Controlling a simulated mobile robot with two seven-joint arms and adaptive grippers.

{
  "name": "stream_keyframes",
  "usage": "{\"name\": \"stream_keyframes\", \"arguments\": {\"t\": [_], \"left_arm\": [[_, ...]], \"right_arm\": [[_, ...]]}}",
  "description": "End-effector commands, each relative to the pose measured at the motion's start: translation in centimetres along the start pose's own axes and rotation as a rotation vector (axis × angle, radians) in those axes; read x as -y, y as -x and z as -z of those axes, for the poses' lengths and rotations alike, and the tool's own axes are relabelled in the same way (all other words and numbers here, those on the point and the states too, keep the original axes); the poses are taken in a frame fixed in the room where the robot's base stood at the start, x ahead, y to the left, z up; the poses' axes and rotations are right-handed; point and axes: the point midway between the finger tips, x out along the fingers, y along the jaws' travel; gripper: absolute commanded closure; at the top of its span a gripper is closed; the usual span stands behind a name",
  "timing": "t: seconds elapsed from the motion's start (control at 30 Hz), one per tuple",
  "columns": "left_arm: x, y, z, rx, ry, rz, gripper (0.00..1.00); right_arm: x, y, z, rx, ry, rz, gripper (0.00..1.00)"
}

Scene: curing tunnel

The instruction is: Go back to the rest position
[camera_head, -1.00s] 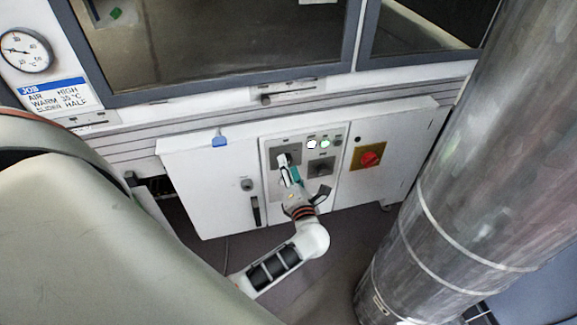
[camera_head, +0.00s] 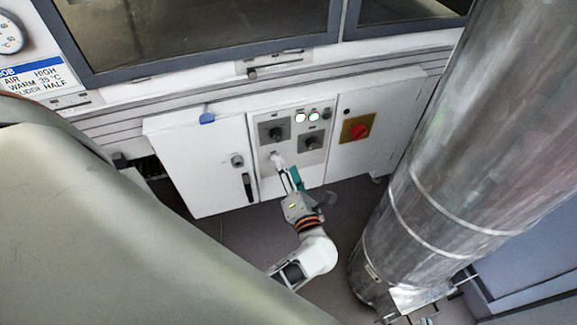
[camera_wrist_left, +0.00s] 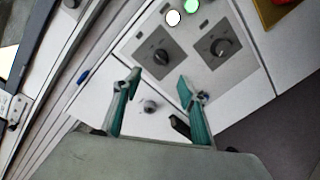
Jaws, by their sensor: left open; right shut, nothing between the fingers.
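My left gripper (camera_head: 284,168) is in front of the white control cabinet, just below the upper left dial. In the left wrist view its two teal-padded fingers (camera_wrist_left: 158,86) are spread apart with nothing between them. The upper left dial (camera_head: 276,133) is a dark knob on a grey plate; it also shows in the left wrist view (camera_wrist_left: 161,58), beyond the fingertips. A second dial (camera_head: 311,142) sits to its lower right and shows in the left wrist view (camera_wrist_left: 221,48). I cannot make out my right gripper.
A red rotary switch (camera_head: 359,131) on a yellow plate is to the right of the dials. White and green lamps (camera_head: 307,117) are above. A thick metal duct (camera_head: 445,165) stands at the right. The cabinet door has a black handle (camera_head: 247,187). Some floor (camera_head: 240,237) is bare.

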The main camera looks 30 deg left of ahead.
Motion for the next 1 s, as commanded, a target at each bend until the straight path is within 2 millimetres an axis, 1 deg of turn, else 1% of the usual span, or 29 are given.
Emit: {"name": "stream_keyframes", "arguments": {"t": [0.3,0.37,0.47,0.57,0.63,0.7,0.77,0.8,0.87,0.9,0.97,1.0], "left_arm": [[-0.2,0.0,-0.2,0.016,-0.016,-0.002,0.58],[-0.6,0.0,-0.6,0.056,-0.055,-0.007,0.58],[-1.8,0.4,-2.1,0.184,-0.187,-0.025,0.58],[-2.7,1.8,-4.4,0.376,-0.401,-0.051,0.58],[-2.8,3.4,-5.7,0.52,-0.578,-0.072,0.58],[-2.3,5.3,-6.3,0.656,-0.761,-0.09,0.58],[-1.7,7.1,-6.4,0.769,-0.923,-0.105,0.58],[-1.0,8.4,-6.1,0.845,-1.034,-0.114,0.58],[-0.1,10.2,-5.3,0.952,-1.203,-0.125,0.58],[0.6,11.4,-4.4,1.021,-1.317,-0.132,0.58],[1.6,13.0,-2.6,1.122,-1.492,-0.14,0.58],[2.2,14.0,-1.2,1.185,-1.607,-0.145,0.58]], "right_arm": [[0.0,0.0,0.1,-0.001,-0.001,-0.001,1.0],[-0.1,0.1,0.3,-0.003,-0.001,-0.001,1.0],[-0.2,0.2,0.7,-0.007,-0.002,-0.002,1.0],[-0.3,0.3,1.2,-0.012,-0.005,-0.002,1.0],[-0.3,0.5,1.6,-0.014,-0.008,-0.001,1.0],[-0.2,0.6,1.8,-0.016,-0.011,0.001,1.0],[-0.1,0.8,1.9,-0.016,-0.014,0.004,1.0],[0.1,0.9,2.0,-0.015,-0.016,0.006,1.0],[0.3,1.1,1.9,-0.012,-0.019,0.01,1.0],[0.4,1.3,1.8,-0.008,-0.021,0.012,1.0],[0.6,1.4,1.6,-0.002,-0.024,0.015,1.0],[0.7,1.6,1.5,0.001,-0.026,0.017,1.0]]}}
